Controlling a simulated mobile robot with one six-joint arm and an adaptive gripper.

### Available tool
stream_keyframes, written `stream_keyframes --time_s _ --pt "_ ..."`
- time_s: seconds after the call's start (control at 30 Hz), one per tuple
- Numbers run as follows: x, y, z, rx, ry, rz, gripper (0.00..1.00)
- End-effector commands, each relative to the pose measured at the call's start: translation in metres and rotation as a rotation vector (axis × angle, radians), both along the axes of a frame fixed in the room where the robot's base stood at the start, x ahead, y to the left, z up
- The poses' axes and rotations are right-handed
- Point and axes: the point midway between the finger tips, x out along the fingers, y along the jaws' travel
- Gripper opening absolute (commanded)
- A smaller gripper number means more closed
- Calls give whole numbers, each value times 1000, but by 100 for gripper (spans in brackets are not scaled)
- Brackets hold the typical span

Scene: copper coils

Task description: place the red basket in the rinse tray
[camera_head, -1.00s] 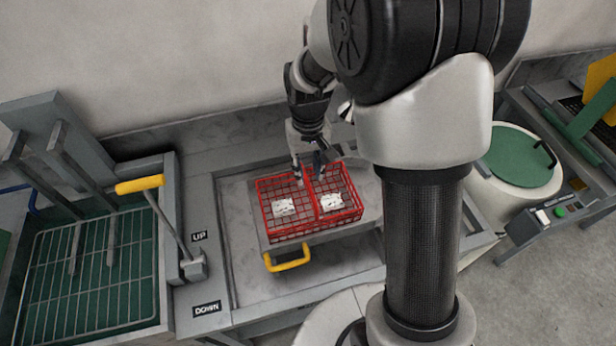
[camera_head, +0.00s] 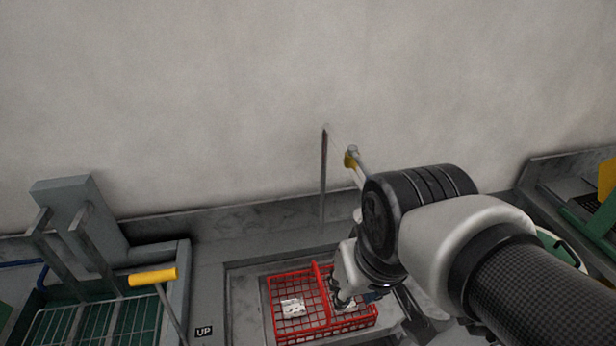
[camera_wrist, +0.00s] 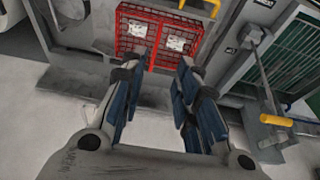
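The red wire basket (camera_head: 290,325) has two compartments with white pieces inside and sits on the grey worktop at lower centre. In the wrist view, the basket (camera_wrist: 141,29) lies beyond my fingertips. My gripper (camera_wrist: 158,68) is open, its blue-grey fingers apart with nothing held between them. In the head view, my gripper (camera_head: 346,300) is low at the basket's right compartment, partly hidden; contact cannot be told. A green-lined tank with a wire rack (camera_head: 90,328) stands at left. I cannot tell which part is the rinse tray.
A lever with a yellow grip (camera_head: 153,277) stands between the tank and the basket, near an UP label (camera_head: 204,331). A yellow handle (camera_wrist: 203,5) shows beside the basket. A thin upright post (camera_head: 323,175) stands by the wall behind.

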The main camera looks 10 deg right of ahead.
Motion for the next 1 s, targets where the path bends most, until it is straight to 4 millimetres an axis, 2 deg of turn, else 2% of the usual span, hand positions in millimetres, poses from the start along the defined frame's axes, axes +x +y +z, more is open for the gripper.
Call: stream_keyframes --time_s 0.03,0.1,0.23,0.67,0.77,1.0 --pt "-14 0 2 0 -29 0 29" --pt "-27 0 3 -1 -55 -1 29" --pt "-41 0 1 -1 -81 -1 29" --pt "-45 0 -4 -1 -87 -1 29" --pt "-45 0 -18 -1 -87 -1 29" --pt "-44 0 -72 -1 -87 -1 29"
